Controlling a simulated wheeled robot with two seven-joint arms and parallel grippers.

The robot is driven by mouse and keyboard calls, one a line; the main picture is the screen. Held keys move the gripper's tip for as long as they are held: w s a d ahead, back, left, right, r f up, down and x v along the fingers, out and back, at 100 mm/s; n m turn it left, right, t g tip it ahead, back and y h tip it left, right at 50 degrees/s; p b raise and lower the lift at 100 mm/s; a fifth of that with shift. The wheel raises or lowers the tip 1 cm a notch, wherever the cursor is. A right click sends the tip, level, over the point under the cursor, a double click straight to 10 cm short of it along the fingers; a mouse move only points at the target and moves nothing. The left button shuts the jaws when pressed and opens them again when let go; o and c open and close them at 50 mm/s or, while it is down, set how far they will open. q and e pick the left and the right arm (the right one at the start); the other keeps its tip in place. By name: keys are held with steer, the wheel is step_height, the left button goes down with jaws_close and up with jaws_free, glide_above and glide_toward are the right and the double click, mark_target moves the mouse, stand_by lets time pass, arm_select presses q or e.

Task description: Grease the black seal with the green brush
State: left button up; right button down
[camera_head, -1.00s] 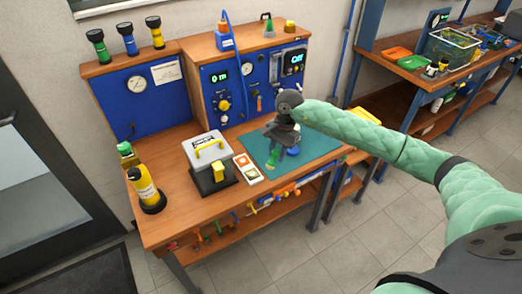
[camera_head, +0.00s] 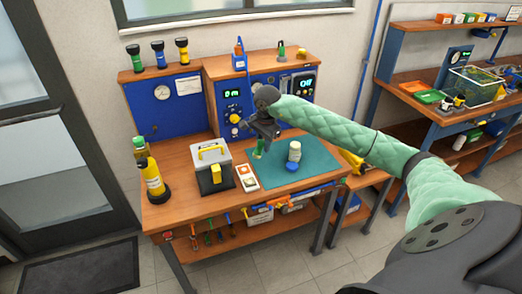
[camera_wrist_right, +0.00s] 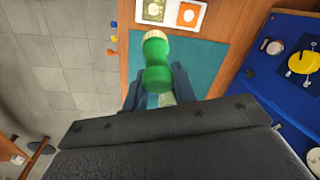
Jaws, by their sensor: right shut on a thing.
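My right gripper (camera_head: 262,140) is shut on the green brush (camera_head: 259,149), above the left part of the teal mat (camera_head: 316,169). In the right wrist view the brush (camera_wrist_right: 157,62) is held between the two dark fingers (camera_wrist_right: 157,90), with its pale tan bristle end (camera_wrist_right: 155,36) pointing away from the palm. A pale cylindrical piece (camera_head: 294,150) with a dark lower part stands on the mat, to the right of the brush and apart from it. I cannot make out the black seal for sure. My left gripper is not in view.
A white two-part tray (camera_head: 246,177) with orange and olive patches lies left of the mat. The blue test panel (camera_head: 232,105) rises behind. The mat's right side is clear.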

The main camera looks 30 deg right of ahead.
steer(key=shift+w+f+h, duration=0.3)
steer(key=shift+f, duration=0.1)
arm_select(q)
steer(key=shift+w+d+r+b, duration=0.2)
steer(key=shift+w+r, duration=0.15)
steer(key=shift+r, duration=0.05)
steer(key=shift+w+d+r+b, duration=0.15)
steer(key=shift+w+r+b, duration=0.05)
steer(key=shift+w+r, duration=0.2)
arm_select(e)
step_height(320, 180, down, 4)
steer(key=shift+s+f, duration=0.15)
steer(key=shift+f, duration=0.1)
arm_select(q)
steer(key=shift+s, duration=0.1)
